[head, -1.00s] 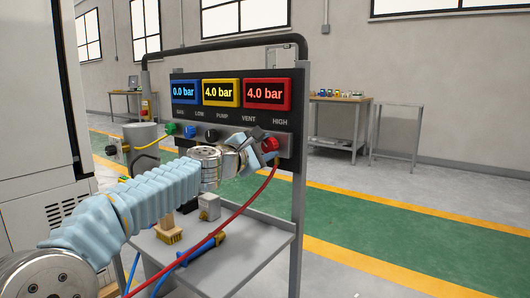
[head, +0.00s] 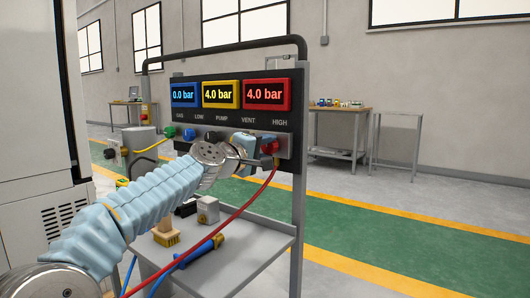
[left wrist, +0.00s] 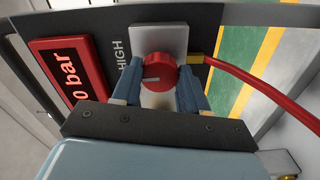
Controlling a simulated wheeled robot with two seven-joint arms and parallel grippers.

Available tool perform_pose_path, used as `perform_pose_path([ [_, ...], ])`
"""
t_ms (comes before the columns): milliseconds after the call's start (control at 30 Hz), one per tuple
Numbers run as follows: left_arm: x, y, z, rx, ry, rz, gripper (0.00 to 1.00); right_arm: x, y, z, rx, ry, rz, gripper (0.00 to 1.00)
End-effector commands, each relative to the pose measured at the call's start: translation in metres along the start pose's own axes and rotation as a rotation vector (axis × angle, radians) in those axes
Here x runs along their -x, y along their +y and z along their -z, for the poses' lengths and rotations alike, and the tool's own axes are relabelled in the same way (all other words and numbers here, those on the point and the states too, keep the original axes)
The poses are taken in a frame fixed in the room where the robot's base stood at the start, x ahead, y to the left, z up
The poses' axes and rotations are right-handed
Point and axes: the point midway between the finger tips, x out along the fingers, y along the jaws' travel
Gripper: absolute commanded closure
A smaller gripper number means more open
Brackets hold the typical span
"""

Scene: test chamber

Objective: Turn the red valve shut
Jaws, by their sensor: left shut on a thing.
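The red valve (left wrist: 158,72) is a round knob on a grey plate beside the word HIGH. In the head view the red valve (head: 271,142) is at the right end of the panel's knob row, partly hidden by my gripper. My left gripper (head: 264,152) reaches it from the left. In the left wrist view my left gripper (left wrist: 160,82) has one finger on each side of the knob and is shut on it. The knob's pale mark points left in that view. The red display (head: 265,94) reads 4.0 bar. My right gripper is not in view.
Below is a grey shelf (head: 255,252) with a brush and blue-yellow tool. Open floor lies right.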

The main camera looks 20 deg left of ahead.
Motion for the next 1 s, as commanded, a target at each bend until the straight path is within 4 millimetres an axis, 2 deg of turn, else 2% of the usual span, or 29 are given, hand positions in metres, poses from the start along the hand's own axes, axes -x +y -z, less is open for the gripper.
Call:
perform_pose_path([
  [667,-0.0008,-0.0025,-0.0016,-0.065,-0.005,0.004,0.87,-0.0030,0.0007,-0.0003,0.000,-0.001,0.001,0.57],
  [700,-0.0008,-0.0026,-0.0016,-0.065,-0.005,0.005,0.54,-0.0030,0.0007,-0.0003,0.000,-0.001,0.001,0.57],
  [867,-0.0006,-0.0020,-0.0012,-0.064,-0.004,0.003,0.31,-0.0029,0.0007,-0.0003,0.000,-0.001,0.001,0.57],
  [1000,-0.0004,-0.0013,-0.0008,-0.063,-0.003,0.002,0.31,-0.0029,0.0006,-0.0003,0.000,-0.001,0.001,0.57],
])
